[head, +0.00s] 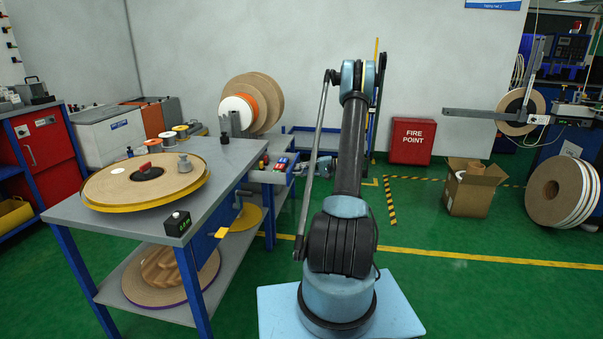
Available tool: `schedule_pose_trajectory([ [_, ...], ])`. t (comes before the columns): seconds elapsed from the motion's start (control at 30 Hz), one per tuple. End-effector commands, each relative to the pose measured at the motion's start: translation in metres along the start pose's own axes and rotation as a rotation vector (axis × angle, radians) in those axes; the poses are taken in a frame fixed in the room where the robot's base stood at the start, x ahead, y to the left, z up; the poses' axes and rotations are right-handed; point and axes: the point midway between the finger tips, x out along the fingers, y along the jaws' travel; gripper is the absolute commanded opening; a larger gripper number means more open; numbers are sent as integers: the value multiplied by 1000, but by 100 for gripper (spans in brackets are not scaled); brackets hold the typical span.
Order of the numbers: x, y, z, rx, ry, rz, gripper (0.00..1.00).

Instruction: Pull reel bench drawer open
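The reel bench (225,160) stands left of my arm, with a grey top and blue legs. A large tan reel with a yellow rim (105,193) lies flat on it. Under the top, on the side facing my arm, is a blue panel (205,243) that looks like a drawer front, with a small yellow tag (221,232) by it. I cannot make out its handle or tell for sure whether it is open. My arm rises upright in the middle and folds at the top. My gripper does not show; the far part of the arm is hidden behind the upright link.
A small black display box (178,223) sits at the bench's near corner. Another reel (165,277) lies on the lower shelf. A red fire point box (412,141), a cardboard box (474,188) and striped reels (562,190) stand farther back.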

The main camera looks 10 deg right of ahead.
Motion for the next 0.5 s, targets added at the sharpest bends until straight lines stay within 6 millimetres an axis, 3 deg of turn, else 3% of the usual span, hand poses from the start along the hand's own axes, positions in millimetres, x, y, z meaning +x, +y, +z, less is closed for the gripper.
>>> schedule_pose_trajectory([
  [0.27, -9, 0, 0, 0, 1, -1, 16],
  [0.5, -50, 0, -2, 1, 4, -1, 16],
])
